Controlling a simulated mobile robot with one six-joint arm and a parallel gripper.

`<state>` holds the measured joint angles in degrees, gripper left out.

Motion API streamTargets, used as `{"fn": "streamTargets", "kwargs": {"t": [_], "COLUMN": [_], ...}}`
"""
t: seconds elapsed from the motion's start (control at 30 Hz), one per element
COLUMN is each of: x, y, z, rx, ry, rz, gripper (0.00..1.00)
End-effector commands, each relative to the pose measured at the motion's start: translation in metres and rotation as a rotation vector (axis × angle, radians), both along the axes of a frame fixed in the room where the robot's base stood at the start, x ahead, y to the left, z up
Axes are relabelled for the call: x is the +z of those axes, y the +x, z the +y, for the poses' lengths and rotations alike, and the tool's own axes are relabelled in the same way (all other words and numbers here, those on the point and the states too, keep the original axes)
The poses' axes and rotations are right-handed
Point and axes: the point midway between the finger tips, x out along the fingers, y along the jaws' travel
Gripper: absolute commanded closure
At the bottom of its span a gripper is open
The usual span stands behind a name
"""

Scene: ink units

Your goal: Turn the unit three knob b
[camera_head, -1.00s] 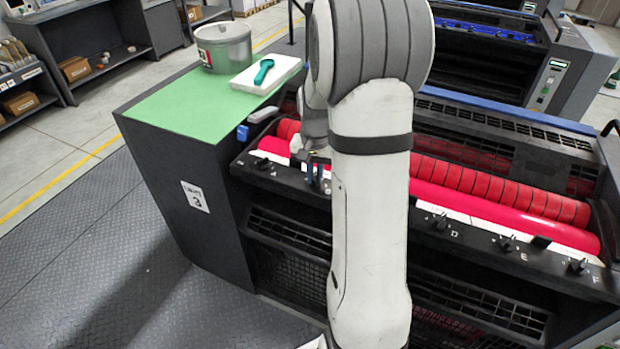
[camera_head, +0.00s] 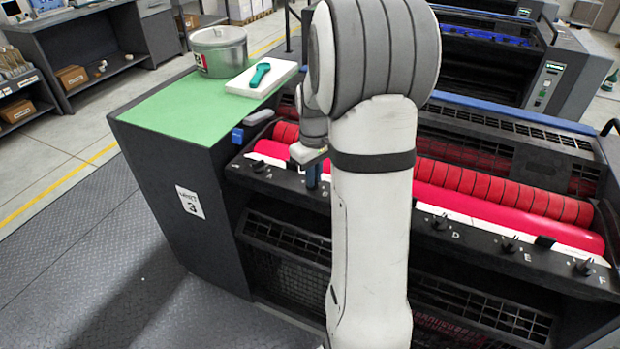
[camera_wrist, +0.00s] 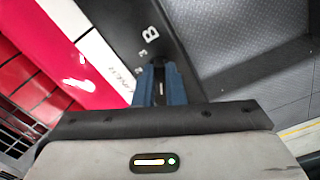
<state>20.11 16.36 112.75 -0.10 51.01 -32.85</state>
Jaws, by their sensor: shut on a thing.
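Unit three is the press with the red rollers (camera_head: 480,198) and a dark front rail of small black knobs. My gripper (camera_head: 313,182) points down at this rail, left of my arm link, and shows in the wrist view (camera_wrist: 158,72) with two blue fingers. The fingers are shut on knob b (camera_wrist: 159,76), just below the printed letter B (camera_wrist: 151,33). Most of the knob is hidden between the fingers, so its angle is hard to tell. Knobs D (camera_head: 440,222), E (camera_head: 510,244) and F (camera_head: 583,267) stand free to the right.
A green-topped cabinet (camera_head: 150,115) with a 3 label stands left of the rail. It bears a grey tin (camera_head: 220,52) and a white block (camera_head: 250,82) with a teal tool (camera_head: 260,74). A blue part (camera_head: 238,135) sits by its edge. Open floor (camera_head: 60,240) lies front left.

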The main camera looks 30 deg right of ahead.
Motion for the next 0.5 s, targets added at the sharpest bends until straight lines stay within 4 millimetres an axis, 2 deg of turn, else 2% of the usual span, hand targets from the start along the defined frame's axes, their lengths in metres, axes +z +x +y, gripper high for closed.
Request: {"fn": "streamTargets", "kwargs": {"t": [0.2, 0.5], "x": [0.0033, 0.0038], "y": [0.0043, 0.0047], "z": [-0.0008, -0.0003], "rx": [0.114, 0.186], "ry": [-0.004, -0.003], "rz": [-0.015, -0.015], "gripper": [1.0, 1.0]}}
